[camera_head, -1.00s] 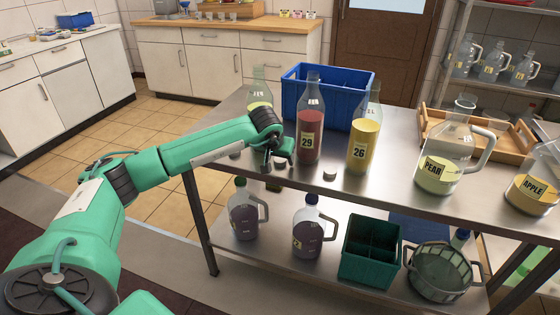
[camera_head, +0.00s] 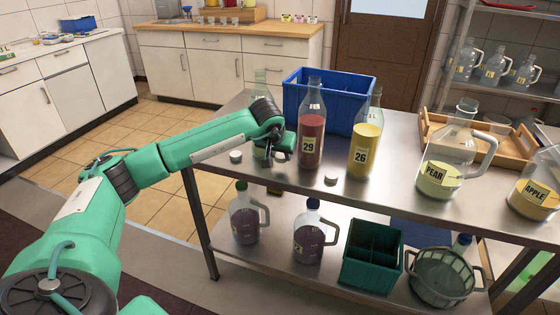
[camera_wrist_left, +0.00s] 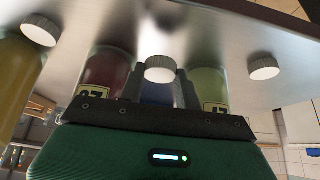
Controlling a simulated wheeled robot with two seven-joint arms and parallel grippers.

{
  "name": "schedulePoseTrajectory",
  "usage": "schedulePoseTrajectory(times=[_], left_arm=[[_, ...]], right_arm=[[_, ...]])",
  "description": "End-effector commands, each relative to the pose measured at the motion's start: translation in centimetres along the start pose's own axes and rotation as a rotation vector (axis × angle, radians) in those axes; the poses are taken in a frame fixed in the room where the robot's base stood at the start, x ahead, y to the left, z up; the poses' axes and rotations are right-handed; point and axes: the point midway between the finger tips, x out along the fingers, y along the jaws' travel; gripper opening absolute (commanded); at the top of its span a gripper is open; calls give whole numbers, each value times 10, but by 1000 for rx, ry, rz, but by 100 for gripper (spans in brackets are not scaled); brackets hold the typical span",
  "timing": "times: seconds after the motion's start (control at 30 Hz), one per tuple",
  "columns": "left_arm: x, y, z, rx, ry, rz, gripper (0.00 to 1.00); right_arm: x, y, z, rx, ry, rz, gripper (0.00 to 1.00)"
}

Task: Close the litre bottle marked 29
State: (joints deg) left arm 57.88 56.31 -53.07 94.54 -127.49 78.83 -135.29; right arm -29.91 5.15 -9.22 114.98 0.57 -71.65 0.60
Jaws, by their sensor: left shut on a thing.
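The bottle marked 29 (camera_head: 311,140) holds dark red liquid and stands upright on the steel table, with no cap visible on its neck. It also shows in the left wrist view (camera_wrist_left: 107,75). My left gripper (camera_head: 278,157) is low at the table's front edge, left of bottle 29. In the left wrist view, its fingers (camera_wrist_left: 160,88) are shut on a pale ribbed cap (camera_wrist_left: 160,68). A second cap (camera_head: 236,156) lies on the table to the left, and a third cap (camera_head: 331,180) lies in front of bottle 26. My right gripper is not in view.
Yellow bottle 26 (camera_head: 365,145) stands right of 29; a green bottle (camera_wrist_left: 209,88) stands to its left. A blue crate (camera_head: 330,93) is behind them. The PEAR jug (camera_head: 440,180) and APPLE jug (camera_head: 535,195) stand farther right. Jugs and a green crate (camera_head: 371,257) occupy the lower shelf.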

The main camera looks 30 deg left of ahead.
Motion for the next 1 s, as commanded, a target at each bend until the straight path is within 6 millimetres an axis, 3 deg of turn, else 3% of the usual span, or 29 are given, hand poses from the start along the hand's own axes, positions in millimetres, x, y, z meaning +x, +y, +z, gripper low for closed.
schedulePoseTrajectory(times=[0.3, 0.5, 0.7, 1.0], left_arm=[[-81, 0, -48, -1, 7, 3, 13], [-121, 0, -70, -2, 4, 1, 13], [-141, 1, -82, 0, 2, 2, 13], [-146, 0, -84, -1, 0, 0, 13]], right_arm=[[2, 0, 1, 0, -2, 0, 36], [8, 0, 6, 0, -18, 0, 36], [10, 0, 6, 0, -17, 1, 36], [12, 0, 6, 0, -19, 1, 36]])
